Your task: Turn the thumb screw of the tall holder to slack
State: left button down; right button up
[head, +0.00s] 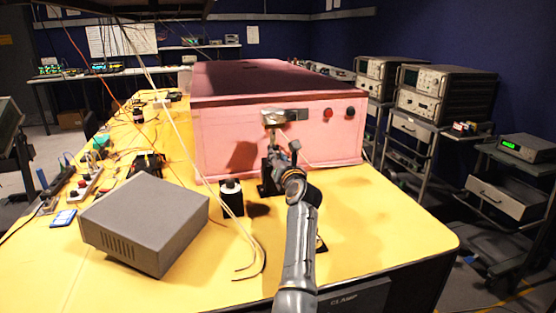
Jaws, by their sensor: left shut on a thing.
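The tall holder (265,186) stands on the yellow table against the front of the pink foam enclosure, with a black foot and an upright post. A silvery metal piece (287,115) sits at its top, in front of the pink wall. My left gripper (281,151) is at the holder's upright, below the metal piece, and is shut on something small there. That is probably the thumb screw, which is hidden by the fingers. My left arm reaches in from the bottom of the head view and covers the holder's right side. My right gripper is not in view.
A short black-and-white holder (230,196) stands just left of the tall one. Loose cables hang down onto the table beside it. A grey box (145,220) lies at the front left. The yellow table (385,225) is clear to the right of my arm.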

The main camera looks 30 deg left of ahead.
pick_arm(q)
jog(key=shift+f, duration=0.15)
jog(key=c, duration=1.4)
grip_release()
